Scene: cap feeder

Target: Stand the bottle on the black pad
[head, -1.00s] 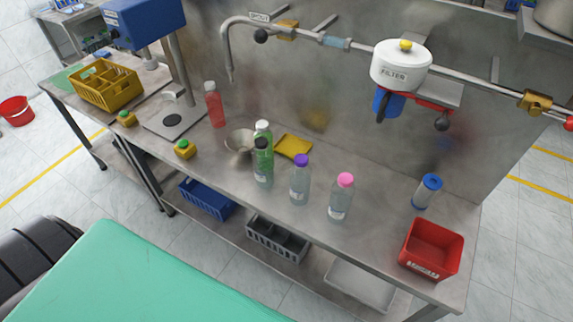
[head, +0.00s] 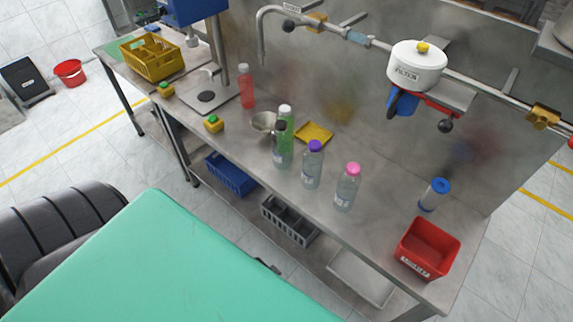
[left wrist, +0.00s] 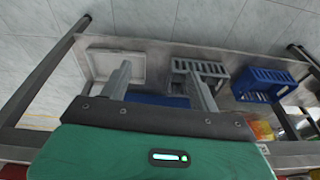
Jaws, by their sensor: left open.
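The black pad (head: 206,96) is a dark disc on the grey plate under the blue machine, at the bench's back left; nothing stands on it. Several bottles stand upright on the bench: a red one (head: 247,90) near the plate, a green one with a white cap (head: 287,125), a clear one with a black cap (head: 282,155), one with a purple cap (head: 312,172) and one with a pink cap (head: 347,190). The pictures do not tell which bottle is meant. My left gripper (left wrist: 160,88) is open, fingers wide apart, away from the bottles. My right gripper is out of view.
A metal funnel (head: 262,122), yellow tray (head: 314,133), blue-capped cylinder (head: 434,194) and red bin (head: 428,248) sit on the bench. A pipe with a white filter (head: 416,66) runs above. Blue (head: 231,175) and grey (head: 290,222) crates are on the lower shelf.

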